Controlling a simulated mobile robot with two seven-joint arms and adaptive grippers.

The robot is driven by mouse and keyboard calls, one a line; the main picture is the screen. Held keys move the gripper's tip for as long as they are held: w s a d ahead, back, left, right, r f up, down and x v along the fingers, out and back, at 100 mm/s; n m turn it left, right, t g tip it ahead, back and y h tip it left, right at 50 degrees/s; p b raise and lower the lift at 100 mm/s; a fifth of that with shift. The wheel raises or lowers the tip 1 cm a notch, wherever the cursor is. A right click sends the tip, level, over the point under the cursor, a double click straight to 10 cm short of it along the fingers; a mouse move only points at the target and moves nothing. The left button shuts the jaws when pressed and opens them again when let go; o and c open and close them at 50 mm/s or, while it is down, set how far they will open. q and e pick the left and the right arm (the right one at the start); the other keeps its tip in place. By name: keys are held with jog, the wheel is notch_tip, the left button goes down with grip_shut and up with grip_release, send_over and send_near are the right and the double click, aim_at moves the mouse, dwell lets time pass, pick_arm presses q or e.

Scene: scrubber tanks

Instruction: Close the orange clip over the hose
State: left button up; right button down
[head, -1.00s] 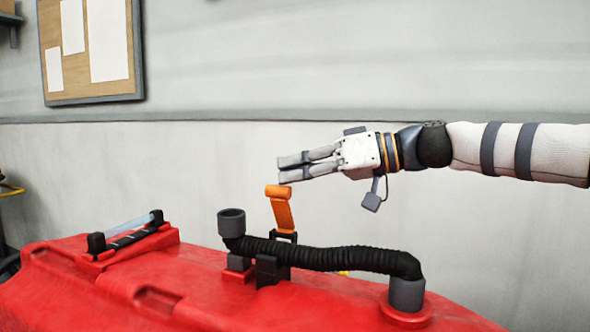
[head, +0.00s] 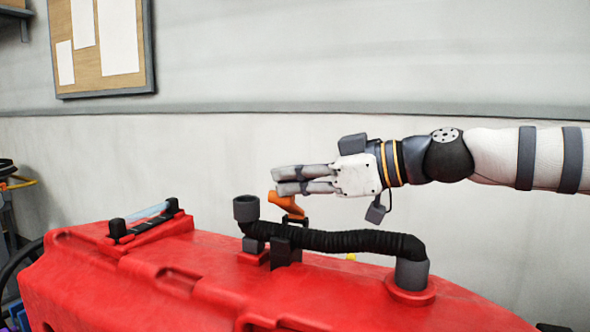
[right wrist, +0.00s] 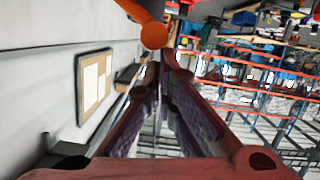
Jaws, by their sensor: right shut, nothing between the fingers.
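The orange clip (head: 287,203) stands on its black bracket (head: 287,248), tilted to the left above the hose, not down over it. The black ribbed hose (head: 345,241) runs across the red tank (head: 215,290), through the bracket, to a grey fitting at the right. My right gripper (head: 274,181) is shut and empty, its fingers pointing left just above the clip and seeming to touch it. In the right wrist view, the clip (right wrist: 153,34) shows just past the fingertips (right wrist: 167,58). My left gripper is in neither view.
An upright grey pipe end (head: 246,208) stands left of the bracket, close to the clip. A pinboard (head: 150,50) hangs on the wall behind. The space above the tank's left is free.

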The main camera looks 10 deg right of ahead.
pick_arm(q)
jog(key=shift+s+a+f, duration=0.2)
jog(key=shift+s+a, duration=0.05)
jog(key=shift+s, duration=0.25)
pick_arm(e)
jog(key=shift+s+a+f+n, duration=0.2)
jog(key=shift+s+a+f, duration=0.15)
jog(key=shift+s+f, duration=0.2)
jog(key=shift+s+a+f+n, duration=0.2)
jog(key=shift+s+a+f, duration=0.15)
jog(key=shift+f, duration=0.25)
